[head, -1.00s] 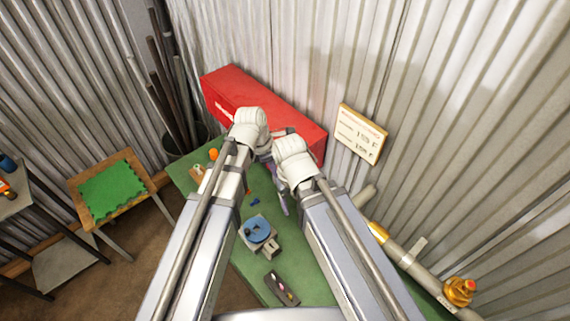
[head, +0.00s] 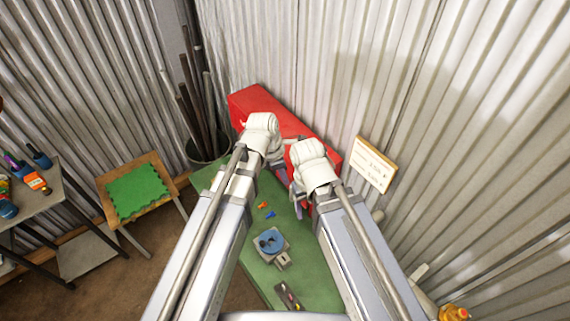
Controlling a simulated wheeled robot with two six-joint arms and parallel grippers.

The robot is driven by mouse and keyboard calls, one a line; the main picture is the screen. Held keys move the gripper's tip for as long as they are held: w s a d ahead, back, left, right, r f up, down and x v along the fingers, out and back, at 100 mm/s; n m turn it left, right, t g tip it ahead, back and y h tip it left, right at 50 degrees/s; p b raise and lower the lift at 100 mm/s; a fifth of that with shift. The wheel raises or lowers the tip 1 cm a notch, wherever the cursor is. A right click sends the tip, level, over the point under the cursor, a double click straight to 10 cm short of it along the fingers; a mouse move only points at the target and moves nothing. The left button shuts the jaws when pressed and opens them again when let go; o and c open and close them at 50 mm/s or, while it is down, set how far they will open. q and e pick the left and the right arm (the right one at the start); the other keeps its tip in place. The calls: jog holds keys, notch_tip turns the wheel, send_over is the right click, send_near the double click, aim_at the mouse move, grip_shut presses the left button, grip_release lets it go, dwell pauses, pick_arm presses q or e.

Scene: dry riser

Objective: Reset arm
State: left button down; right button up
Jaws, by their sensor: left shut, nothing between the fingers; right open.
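Both my arms reach forward over a green-topped bench (head: 252,268), towards a long red box at its far end. My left gripper (head: 277,157) is shut and empty, near the front of the red box (head: 275,112); the white wrist hides much of it. My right gripper (head: 297,192) is open and lower, pointing down over the bench to the right of the left one. Its fingers are small and partly hidden by the wrist.
A blue round part on a grey block (head: 270,242), small orange (head: 262,205) and blue (head: 270,214) pieces and a dark tray (head: 287,296) are on the bench. A stool with a green top (head: 138,190) stands left. Corrugated walls (head: 450,130) close in behind.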

pick_arm(q)
jog(key=shift+a, duration=0.1)
jog(key=s+a+m+y, duration=0.1)
jog(key=s+a+m, duration=0.1)
jog(key=a+m, duration=0.7)
jog(key=s+a+m+y, duration=0.25)
jog(key=a+m, duration=0.35)
jog(key=m, duration=0.6)
jog(key=s+d+f+m+b, duration=0.2)
jog(key=d+f+b, duration=0.3)
jog(key=f+b, duration=0.5)
jog(key=s+d+f+m+b, duration=0.2)
jog(key=s+d+f+b, duration=0.2)
jog(key=f+b, duration=0.7)
jog(key=shift+d+f+g, duration=0.4)
jog(key=shift+d+f, duration=0.1)
jog(key=shift+d, duration=0.45)
